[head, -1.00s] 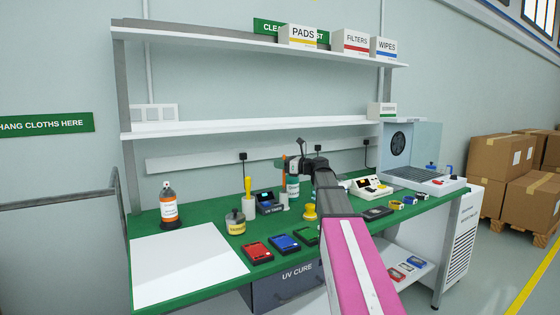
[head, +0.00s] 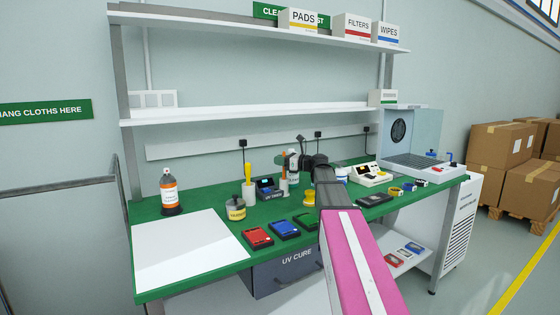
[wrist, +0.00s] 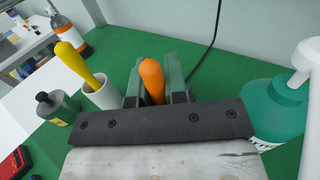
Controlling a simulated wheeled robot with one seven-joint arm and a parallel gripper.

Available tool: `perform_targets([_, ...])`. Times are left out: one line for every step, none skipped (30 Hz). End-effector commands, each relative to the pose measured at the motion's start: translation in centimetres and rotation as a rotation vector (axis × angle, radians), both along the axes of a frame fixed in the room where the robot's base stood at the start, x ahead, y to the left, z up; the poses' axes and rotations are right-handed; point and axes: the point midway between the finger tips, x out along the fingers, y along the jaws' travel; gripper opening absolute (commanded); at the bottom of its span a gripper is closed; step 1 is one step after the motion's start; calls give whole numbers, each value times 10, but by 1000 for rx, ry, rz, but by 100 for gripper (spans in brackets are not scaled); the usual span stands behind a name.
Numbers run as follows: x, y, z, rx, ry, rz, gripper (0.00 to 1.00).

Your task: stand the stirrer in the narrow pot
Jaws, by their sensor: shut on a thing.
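The stirrer has an orange handle. In the wrist view the handle (wrist: 151,80) stands up between the two fingers of my gripper (wrist: 155,88), which is shut on it. In the head view my gripper (head: 291,163) is over the back of the green bench, and the stirrer (head: 284,178) shows as a thin upright orange strip. A small pale narrow pot (head: 283,194) is directly below the stirrer. I cannot tell whether the stirrer's lower end is inside it. In the wrist view the gripper body hides that end and the pot.
A yellow-handled tool (wrist: 72,62) stands in a white pot (wrist: 103,95) close on the left. A white sheet (head: 185,248) lies front left.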

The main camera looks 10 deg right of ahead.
Motion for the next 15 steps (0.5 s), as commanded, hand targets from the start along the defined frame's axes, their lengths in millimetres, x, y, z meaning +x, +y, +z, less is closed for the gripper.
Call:
perform_targets([0,0,0,0,0,0,0])
perform_targets([0,0,0,0,0,0,0])
perform_targets([0,0,0,0,0,0,0])
perform_targets([0,0,0,0,0,0,20])
perform_targets([0,0,0,0,0,0,30])
perform_targets([0,0,0,0,0,0,42])
perform_targets([0,0,0,0,0,0,43])
perform_targets([0,0,0,0,0,0,43])
perform_targets([0,0,0,0,0,0,43])
perform_targets([0,0,0,0,0,0,43])
perform_targets([0,0,0,0,0,0,43])
perform_targets([0,0,0,0,0,0,43])
perform_targets([0,0,0,0,0,0,43])
perform_targets([0,0,0,0,0,0,43])
perform_targets([-1,-1,0,0,0,0,43])
